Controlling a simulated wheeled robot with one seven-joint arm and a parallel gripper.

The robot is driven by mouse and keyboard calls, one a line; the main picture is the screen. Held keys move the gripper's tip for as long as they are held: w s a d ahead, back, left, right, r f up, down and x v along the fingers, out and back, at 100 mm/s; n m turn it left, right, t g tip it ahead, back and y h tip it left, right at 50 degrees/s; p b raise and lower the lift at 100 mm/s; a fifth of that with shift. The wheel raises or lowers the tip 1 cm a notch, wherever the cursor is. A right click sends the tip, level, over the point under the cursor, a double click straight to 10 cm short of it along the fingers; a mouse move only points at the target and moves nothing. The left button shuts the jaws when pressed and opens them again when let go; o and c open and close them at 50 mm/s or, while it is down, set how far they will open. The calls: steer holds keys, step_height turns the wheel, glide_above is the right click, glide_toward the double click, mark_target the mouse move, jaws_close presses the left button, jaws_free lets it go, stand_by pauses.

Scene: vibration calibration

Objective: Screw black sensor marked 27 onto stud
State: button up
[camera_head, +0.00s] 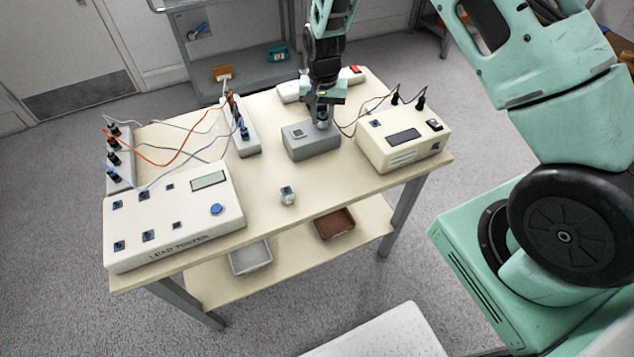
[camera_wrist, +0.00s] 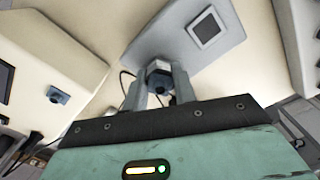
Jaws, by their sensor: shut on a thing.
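My gripper (camera_head: 322,118) is over the right end of the grey block (camera_head: 313,148) on the table. In the wrist view its two fingers (camera_wrist: 160,88) are shut on a small dark sensor (camera_wrist: 158,75), at the edge of the grey block (camera_wrist: 172,40). Any number on the sensor cannot be read. The stud is hidden by the gripper and the sensor, so I cannot tell whether they touch.
A small grey piece with a dark top (camera_head: 287,197) stands near the table's front edge. A cream instrument (camera_head: 403,146) is close on the right. The lead tester (camera_head: 172,226) is at left, with cables behind it. Bare tabletop (camera_head: 265,180) lies in front of the block.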

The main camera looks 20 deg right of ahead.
steer(key=shift+r+m+p, duration=0.1)
steer(key=shift+m+p, duration=0.45)
steer(key=shift+m, duration=1.45)
steer(key=shift+w+m+p, duration=0.1)
steer(key=shift+m+p, duration=0.25)
steer(key=shift+m, duration=0.55)
steer(key=shift+m+p, duration=0.35)
steer(key=shift+m, duration=0.75)
steer(key=shift+r, duration=0.1)
steer(key=shift+m+p, duration=0.65)
steer(key=shift+m, duration=0.95)
steer(key=shift+w+m, duration=0.1)
steer(key=shift+m, duration=0.3)
